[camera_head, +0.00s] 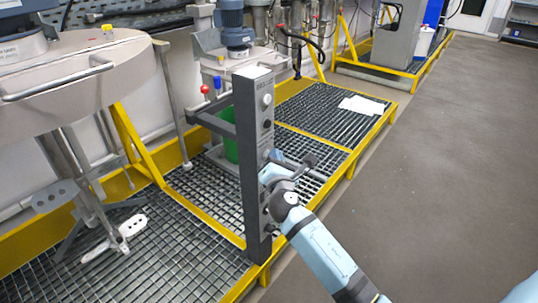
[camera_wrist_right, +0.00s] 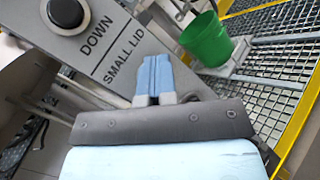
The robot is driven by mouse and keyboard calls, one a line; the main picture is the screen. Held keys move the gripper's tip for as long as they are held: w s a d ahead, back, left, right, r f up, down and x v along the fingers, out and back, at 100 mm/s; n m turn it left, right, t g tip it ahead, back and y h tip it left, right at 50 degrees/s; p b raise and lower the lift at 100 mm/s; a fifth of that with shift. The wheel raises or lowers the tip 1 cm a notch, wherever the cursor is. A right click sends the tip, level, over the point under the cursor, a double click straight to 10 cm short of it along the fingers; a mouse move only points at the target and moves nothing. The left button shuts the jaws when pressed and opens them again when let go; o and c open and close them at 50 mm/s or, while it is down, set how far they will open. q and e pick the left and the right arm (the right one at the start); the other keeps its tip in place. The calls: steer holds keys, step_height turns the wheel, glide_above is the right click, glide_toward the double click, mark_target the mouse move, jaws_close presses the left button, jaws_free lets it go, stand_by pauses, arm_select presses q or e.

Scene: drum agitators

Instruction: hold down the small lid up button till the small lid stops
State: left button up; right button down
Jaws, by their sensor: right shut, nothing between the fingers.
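The grey control post (camera_head: 252,130) stands upright in the middle of the head view, with round buttons down its face. In the right wrist view its panel (camera_wrist_right: 125,50) fills the upper left, with a black button (camera_wrist_right: 66,13), the word DOWN and the label SMALL LID. The small lid's up button cannot be made out; the gripper covers part of the panel. My right gripper (camera_head: 270,173) is at the post's face, about mid-height. Its blue fingers (camera_wrist_right: 155,75) are shut and empty, over the panel beside the SMALL LID label. Whether they touch it is unclear. My left gripper is out of view.
A smaller vessel with a blue motor (camera_head: 236,28) stands behind the post, with a green bucket (camera_head: 231,149) below. A large vessel (camera_head: 75,85) is at the left. Yellow-edged grating (camera_head: 150,250) lies around the post. The grey floor (camera_head: 440,150) at the right is clear.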

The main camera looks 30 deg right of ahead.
steer(key=shift+s, duration=0.15)
steer(key=shift+s+d+p, duration=0.3)
steer(key=shift+s, duration=0.45)
steer(key=s, duration=0.1)
steer(key=s+d, duration=0.1)
steer(key=s, duration=0.1)
steer(key=s+d+p, duration=0.1)
steer(key=shift+s, duration=0.3)
stand_by(0.5)
